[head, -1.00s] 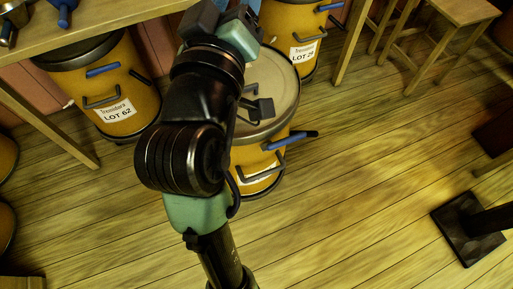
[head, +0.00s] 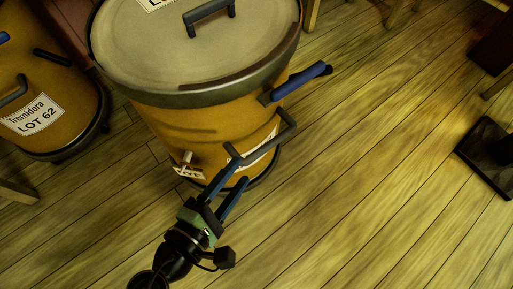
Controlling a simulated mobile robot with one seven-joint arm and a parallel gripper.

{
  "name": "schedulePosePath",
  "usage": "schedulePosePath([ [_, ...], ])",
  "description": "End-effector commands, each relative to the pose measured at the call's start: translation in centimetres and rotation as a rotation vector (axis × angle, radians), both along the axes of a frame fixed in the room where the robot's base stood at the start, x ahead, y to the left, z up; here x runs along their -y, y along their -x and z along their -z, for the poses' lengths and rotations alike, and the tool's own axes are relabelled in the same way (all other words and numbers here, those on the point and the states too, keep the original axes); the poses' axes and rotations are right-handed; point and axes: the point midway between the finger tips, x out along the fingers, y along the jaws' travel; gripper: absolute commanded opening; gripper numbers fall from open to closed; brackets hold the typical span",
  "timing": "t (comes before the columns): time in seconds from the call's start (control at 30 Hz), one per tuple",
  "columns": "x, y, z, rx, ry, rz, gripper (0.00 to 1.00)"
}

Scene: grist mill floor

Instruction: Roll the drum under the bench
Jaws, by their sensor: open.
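A large orange-yellow drum (head: 170,122) with a pale round lid and dark rim stands upright on the plank floor in the upper middle. It has a black handle on the lid, a dark bar handle (head: 270,143) low on its front, and a blue lever (head: 299,82) on its right side. Its front label is mostly hidden. My gripper (head: 237,175) is open at the drum's lower front. Its blue fingers point up at the left end of the bar handle. I cannot tell whether they touch it. Of the bench, only a wooden leg (head: 18,192) seems to show at the left edge.
Another drum (head: 75,95), labelled Tremidora LOT 62, stands at the left. A small tag and a peg or tap (head: 187,160) are on the near drum's lower front. A dark square base (head: 490,155) stands at the right edge. The floor between is clear.

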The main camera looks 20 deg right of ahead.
Motion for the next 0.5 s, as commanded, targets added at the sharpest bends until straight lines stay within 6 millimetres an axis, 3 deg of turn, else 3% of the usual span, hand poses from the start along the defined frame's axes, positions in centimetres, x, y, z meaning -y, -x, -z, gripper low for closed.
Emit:
schedulePosePath([
  [0.03,0.0,0.8,2.0,-0.026,0.031,0.002,0.52],
  [0.23,0.1,1.9,3.1,-0.063,0.086,0.007,0.52],
  [0.5,3.1,-0.5,4.1,-0.059,0.086,0.013,0.52],
])
